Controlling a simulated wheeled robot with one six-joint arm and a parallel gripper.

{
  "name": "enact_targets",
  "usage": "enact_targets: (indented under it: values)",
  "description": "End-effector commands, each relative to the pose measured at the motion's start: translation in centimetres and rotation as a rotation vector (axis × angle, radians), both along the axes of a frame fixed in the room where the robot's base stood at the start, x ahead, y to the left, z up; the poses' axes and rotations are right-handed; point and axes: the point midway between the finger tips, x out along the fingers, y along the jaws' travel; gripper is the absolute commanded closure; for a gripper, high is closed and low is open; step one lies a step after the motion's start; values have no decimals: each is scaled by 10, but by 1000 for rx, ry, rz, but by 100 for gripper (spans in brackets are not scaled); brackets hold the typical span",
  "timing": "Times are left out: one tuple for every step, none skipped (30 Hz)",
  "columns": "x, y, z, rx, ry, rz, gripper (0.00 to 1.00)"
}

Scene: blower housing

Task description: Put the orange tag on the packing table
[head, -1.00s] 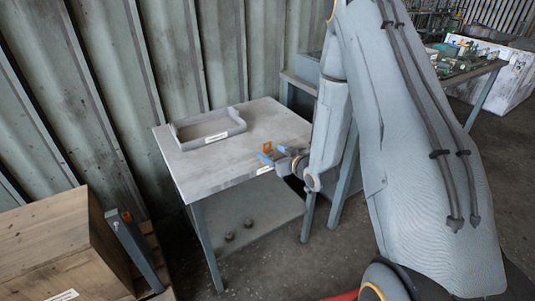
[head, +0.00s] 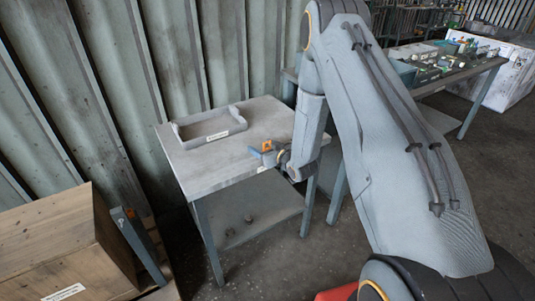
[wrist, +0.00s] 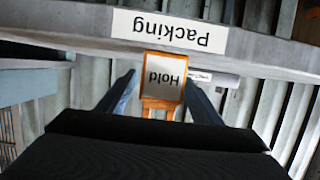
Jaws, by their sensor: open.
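The orange tag (head: 267,146), with a white face reading "Hold", is upright at the right part of the packing table's front edge. It also shows in the wrist view (wrist: 164,76), upside down, between my two fingers. My gripper (head: 262,155) is open around the tag, with a clear gap on one side in the wrist view (wrist: 158,84). The grey packing table (head: 216,172) has a white "Packing" label (wrist: 170,31) on its front edge. Whether the tag's lower end touches the tabletop I cannot tell.
A grey tray (head: 211,127) with a white label sits at the table's back left. The tabletop between is clear. A wooden crate (head: 50,240) stands at the lower left. A bench with several parts (head: 440,80) is at the back right. A corrugated wall (head: 120,70) rises behind.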

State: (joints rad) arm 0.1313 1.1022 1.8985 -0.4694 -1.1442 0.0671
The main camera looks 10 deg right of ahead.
Motion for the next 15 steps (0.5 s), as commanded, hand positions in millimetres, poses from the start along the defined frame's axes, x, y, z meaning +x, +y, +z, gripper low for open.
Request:
enact_targets:
  values:
    - [0,0,0,0,0,0,42]
    - [0,0,0,0,0,0,47]
    - [0,0,0,0,0,0,54]
    - [0,0,0,0,0,0,59]
    - [0,0,0,0,0,0,64]
    - [0,0,0,0,0,0,71]
    - [0,0,0,0,0,0,76]
    - [0,0,0,0,0,0,81]
    - [0,0,0,0,0,0,84]
    - [0,0,0,0,0,0,84]
    - [0,0,0,0,0,0,88]
    - [0,0,0,0,0,0,88]
    - [0,0,0,0,0,0,88]
    - [0,0,0,0,0,0,88]
    - [0,0,0,0,0,0,88]
